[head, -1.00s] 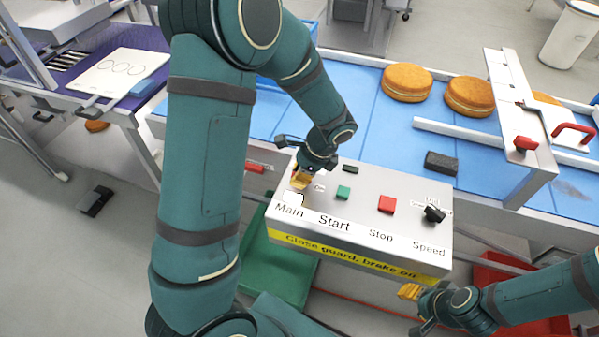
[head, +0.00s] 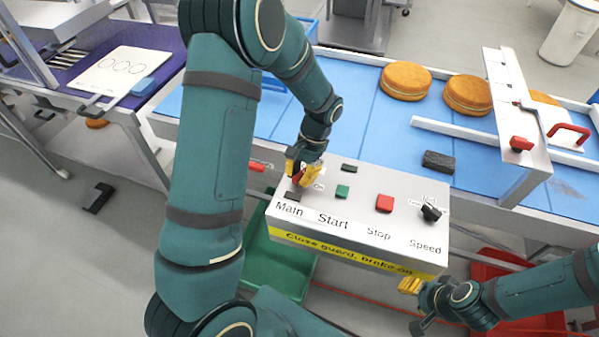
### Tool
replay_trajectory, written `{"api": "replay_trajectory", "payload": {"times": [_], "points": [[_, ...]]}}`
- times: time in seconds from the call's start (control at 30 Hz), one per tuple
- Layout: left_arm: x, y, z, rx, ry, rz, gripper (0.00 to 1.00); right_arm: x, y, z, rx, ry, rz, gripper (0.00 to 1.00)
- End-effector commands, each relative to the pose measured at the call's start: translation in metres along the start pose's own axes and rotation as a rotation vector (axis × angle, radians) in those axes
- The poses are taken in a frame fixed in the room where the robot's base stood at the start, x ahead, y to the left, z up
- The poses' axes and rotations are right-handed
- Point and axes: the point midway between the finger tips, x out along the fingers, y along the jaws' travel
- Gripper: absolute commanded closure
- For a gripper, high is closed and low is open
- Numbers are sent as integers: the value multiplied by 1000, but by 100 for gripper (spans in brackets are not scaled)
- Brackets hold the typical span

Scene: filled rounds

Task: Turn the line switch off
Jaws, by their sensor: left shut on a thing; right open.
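The control box (head: 345,215) stands in front of the blue conveyor, with the labels Main, Start, Stop and Speed. My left gripper (head: 303,176) is at the box's Main end, its yellow fingers shut on the small red handle of the main switch (head: 297,176). The fingers hide most of the switch, so its exact angle is unclear. A small square by the Main label (head: 292,196) is dark. The green Start button (head: 342,192) and red Stop button (head: 384,203) are uncovered. My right gripper (head: 410,286) is open and empty, low in front of the box.
The black speed knob (head: 430,212) is at the box's right end. Filled rounds (head: 405,81) lie on the blue belt (head: 345,105). A guard with a red handle (head: 570,131) stands at the right. A green bin (head: 270,258) and a red bin (head: 490,268) are below.

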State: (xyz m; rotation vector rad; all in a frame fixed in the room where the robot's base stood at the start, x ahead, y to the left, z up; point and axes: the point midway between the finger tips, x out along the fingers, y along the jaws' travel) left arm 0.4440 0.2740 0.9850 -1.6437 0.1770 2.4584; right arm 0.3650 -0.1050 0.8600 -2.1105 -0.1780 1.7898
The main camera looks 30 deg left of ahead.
Motion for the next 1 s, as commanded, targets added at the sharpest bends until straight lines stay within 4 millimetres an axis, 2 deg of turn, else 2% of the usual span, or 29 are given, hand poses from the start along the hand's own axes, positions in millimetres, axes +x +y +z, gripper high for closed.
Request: {"api": "replay_trajectory", "payload": {"times": [0.2, 0.5, 1.0], "points": [[1, 1, 1, -175, -4, 74, 100, -4, -1, 0, 0, 0, -1, 53], [1, 2, 0, -347, -4, 145, 100, -7, -2, -1, 0, 0, -1, 53], [2, 3, 0, -433, -5, 180, 100, -8, -2, -1, 0, 0, -2, 53]]}}
